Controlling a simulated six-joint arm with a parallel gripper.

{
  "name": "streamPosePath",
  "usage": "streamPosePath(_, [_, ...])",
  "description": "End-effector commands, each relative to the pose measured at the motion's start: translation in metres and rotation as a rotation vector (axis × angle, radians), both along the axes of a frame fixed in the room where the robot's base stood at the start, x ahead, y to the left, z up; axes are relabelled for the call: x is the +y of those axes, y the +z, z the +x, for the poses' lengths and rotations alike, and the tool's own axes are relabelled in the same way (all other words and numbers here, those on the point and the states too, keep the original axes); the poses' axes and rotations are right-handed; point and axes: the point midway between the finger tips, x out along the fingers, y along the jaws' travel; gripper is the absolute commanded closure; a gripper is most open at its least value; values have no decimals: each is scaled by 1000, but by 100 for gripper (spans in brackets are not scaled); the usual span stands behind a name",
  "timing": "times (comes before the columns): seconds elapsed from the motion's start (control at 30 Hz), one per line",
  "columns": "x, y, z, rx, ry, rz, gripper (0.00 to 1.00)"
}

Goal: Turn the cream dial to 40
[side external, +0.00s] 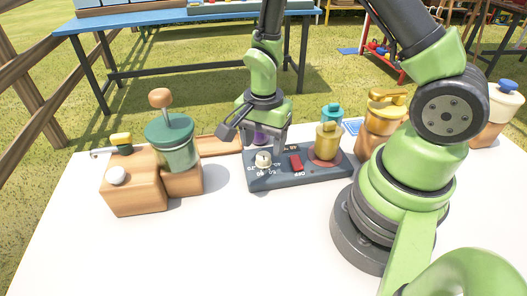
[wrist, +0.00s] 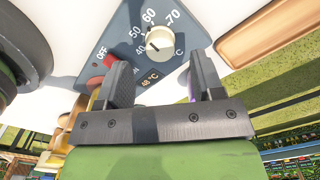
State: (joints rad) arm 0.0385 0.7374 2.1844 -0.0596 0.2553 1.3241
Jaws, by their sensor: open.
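The cream dial (side external: 263,158) sits on the dark control panel (side external: 262,182), left of a red switch (side external: 296,163). In the wrist view the cream dial (wrist: 161,43) has a dark mark at its left side, toward the 40 and 50 labels; its exact setting is hard to read. My gripper (side external: 254,137) is open and empty above the panel, just over and behind the dial. In the wrist view the dial lies beyond my gripper (wrist: 160,76), between the line of its fingers and apart from them.
A golden pot (side external: 326,142) stands on the panel's round plate to the right. A green lidded pot (side external: 172,145) and wooden blocks stand at left. A purple object (side external: 261,138) is partly hidden behind my gripper. The white table (side external: 150,255) is clear in front.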

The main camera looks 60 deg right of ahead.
Motion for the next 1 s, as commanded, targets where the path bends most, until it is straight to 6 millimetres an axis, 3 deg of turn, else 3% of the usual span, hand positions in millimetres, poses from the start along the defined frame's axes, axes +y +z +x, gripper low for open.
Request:
streamPosePath(0.23, [0, -29, 0, 1, 1, 1, 39])
streamPosePath(0.6, [0, -35, 0, -2, 0, 0, 39])
streamPosePath(0.63, [0, -35, 0, -2, 0, 0, 41])
streamPosePath(0.83, [0, -35, 0, -2, 1, 0, 87])
streamPosePath(1.0, [0, -34, 0, -2, 4, 0, 88])
